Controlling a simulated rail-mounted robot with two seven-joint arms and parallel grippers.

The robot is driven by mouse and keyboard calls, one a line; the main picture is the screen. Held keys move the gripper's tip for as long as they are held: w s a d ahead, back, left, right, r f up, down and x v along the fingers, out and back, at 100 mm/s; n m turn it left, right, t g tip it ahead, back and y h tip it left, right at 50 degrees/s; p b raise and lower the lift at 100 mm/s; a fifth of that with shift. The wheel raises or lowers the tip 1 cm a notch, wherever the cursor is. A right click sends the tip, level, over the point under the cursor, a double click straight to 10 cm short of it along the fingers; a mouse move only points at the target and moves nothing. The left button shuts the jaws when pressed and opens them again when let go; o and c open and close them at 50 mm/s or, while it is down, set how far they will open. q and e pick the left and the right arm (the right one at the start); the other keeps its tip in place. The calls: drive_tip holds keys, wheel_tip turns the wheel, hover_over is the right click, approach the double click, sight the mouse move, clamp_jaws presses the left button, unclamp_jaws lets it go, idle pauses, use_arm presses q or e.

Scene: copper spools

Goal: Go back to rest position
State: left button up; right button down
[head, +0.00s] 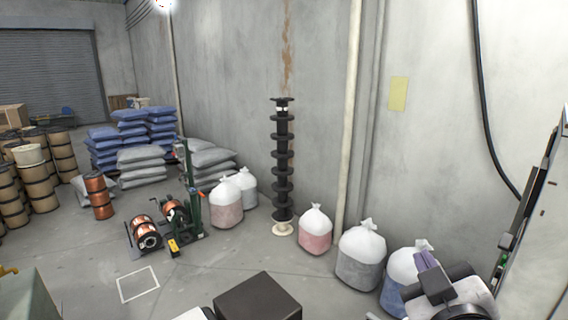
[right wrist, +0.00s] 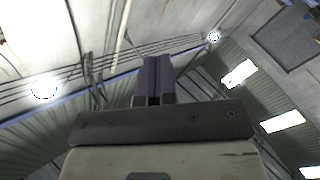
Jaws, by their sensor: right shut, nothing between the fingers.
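My right gripper (head: 428,262) is at the lower right of the head view, in front of a white and blue sack, with its purple fingers pointing up. In the right wrist view the fingers (right wrist: 153,78) are pressed together, with nothing between them. They point up toward the ceiling lights and beams. My left gripper is not in the head view. Copper spools (head: 147,234) sit on a low dark stand on the floor. More copper spools (head: 99,193) are stacked upright behind it to the left.
Tied sacks (head: 360,255) stand along the wall, close to my right gripper. A tall black rack (head: 282,160) stands against the wall. A green machine (head: 191,205) is beside the spool stand. Spool stacks (head: 38,185) fill the left. The floor around the white marked square (head: 138,284) is clear.

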drive_tip(key=s+f+m+g+y, duration=0.1)
drive_tip(key=s+f+g, duration=0.25)
drive_tip(key=f, duration=0.75)
drive_tip(key=s+d+f+m+g, duration=0.15)
drive_tip(key=s+f, duration=0.25)
drive_tip(key=f, duration=0.6)
drive_tip(key=s+f+m+g+y, duration=0.1)
drive_tip(key=s+f+g, duration=0.25)
drive_tip(key=f, duration=0.75)
drive_tip(key=s+f+g, duration=0.6)
drive_tip(key=s+f, duration=1)
drive_tip(key=s, duration=0.3)
wheel_tip(320, 180, up, 14)
drive_tip(key=p, duration=1.3)
drive_tip(key=shift+s+a+f, duration=0.15)
drive_tip(key=shift+a+f, duration=0.1)
drive_tip(key=shift+a, duration=0.2)
